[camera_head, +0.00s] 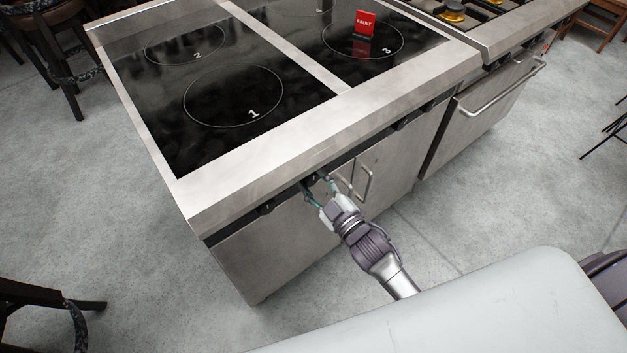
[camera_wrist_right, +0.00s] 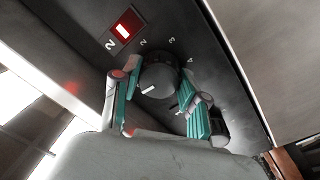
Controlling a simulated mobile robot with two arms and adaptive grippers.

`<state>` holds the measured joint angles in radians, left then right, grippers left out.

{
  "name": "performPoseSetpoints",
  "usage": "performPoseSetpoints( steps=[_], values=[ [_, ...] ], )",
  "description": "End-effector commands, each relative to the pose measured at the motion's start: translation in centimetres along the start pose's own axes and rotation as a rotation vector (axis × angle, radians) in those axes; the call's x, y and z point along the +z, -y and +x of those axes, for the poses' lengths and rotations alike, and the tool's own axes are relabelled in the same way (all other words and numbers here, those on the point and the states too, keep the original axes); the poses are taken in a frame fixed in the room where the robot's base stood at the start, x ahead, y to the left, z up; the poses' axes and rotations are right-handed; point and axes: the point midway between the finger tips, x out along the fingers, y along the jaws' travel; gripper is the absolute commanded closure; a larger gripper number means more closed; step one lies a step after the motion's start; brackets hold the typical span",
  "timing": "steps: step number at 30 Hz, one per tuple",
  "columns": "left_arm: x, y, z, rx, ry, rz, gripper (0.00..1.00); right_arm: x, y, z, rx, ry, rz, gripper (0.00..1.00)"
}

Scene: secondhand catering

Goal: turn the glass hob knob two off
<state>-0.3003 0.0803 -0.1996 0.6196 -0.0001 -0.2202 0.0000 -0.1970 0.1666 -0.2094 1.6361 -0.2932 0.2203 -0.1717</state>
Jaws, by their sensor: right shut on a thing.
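Glass hob knob two (camera_wrist_right: 158,76) is a round dark knob on the front panel, with a white pointer mark on its face. In the right wrist view, a large "2" and a lit red indicator (camera_wrist_right: 124,31) are beside it, and smaller numerals run around it. My right gripper (camera_head: 318,186) reaches the hob's front edge in the head view. Its teal-lined fingers, also in the right wrist view (camera_wrist_right: 160,98), are shut on the knob from both sides. My left gripper is not in view.
The glass hob top (camera_head: 160,118) has numbered cooking zones, and a red "FAULT" card (camera_head: 365,22) stands on zone 3. Another knob (camera_head: 266,207) is left of my gripper, and more are to the right. Cupboard handles (camera_head: 368,180) are below. A gas range stands at the right.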

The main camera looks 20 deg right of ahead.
Motion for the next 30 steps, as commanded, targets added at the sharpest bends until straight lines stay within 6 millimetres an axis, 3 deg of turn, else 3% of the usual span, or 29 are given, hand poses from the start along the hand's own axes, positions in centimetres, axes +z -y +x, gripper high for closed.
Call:
performPoseSetpoints(
  steps=[9,23,24,28,30],
  values=[
    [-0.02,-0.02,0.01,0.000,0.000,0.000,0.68,0.02,0.05,-0.03,-0.002,-0.006,-0.096,0.91],
    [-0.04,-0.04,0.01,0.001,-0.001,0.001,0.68,0.03,0.05,-0.03,-0.002,-0.006,-0.111,0.91],
    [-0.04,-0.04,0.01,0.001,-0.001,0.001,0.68,0.04,0.06,-0.04,-0.003,-0.006,-0.111,0.53],
    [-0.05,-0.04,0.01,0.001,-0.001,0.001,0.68,0.04,0.05,-0.03,-0.002,-0.006,-0.110,0.32],
    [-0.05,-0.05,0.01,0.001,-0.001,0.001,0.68,0.04,0.04,-0.03,-0.002,-0.006,-0.109,0.31]
  ],
)
